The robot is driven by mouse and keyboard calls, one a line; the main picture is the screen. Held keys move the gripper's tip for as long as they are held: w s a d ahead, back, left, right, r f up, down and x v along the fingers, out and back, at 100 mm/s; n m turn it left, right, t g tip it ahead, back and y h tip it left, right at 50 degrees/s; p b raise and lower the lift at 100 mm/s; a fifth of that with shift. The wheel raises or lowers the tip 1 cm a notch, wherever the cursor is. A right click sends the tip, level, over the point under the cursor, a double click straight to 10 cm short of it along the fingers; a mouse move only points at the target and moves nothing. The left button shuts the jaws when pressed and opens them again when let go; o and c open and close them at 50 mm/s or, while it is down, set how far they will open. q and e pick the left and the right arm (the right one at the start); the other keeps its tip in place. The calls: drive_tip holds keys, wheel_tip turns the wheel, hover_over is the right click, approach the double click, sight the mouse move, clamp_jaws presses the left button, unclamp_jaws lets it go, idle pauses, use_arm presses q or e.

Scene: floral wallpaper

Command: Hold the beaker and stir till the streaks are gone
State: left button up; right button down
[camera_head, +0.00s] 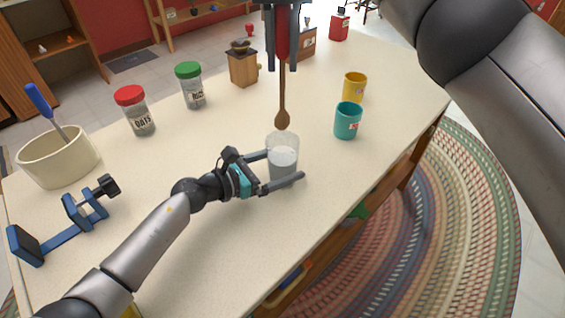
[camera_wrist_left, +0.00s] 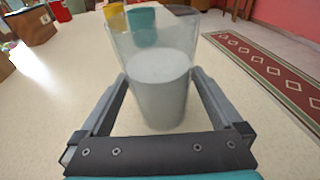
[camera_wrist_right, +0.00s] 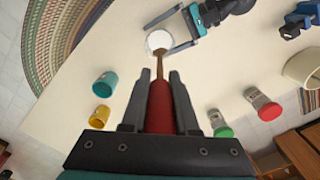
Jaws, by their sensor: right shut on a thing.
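A clear glass beaker (camera_head: 284,167) with pale contents stands on the table; it also shows in the left wrist view (camera_wrist_left: 160,95). I cannot make out streaks in it. My left gripper (camera_head: 284,165) is open, low on the table, one finger on each side of the beaker. My right gripper (camera_head: 283,68) is shut on the red handle of a wooden spoon (camera_head: 282,118), which points down. The spoon's bowl is near the beaker's rim in the head view and beside the white surface in the right wrist view (camera_wrist_right: 160,52). It appears outside the contents.
A teal mug (camera_head: 347,123) and a yellow mug (camera_head: 353,87) stand right of the beaker. Red-lidded (camera_head: 136,112) and green-lidded (camera_head: 191,88) jars, a wooden grinder (camera_head: 243,67), a cream crock (camera_head: 58,163) and a blue clamp (camera_head: 62,228) are also on the table.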

use_arm(q)
drive_tip(key=v, duration=1.2)
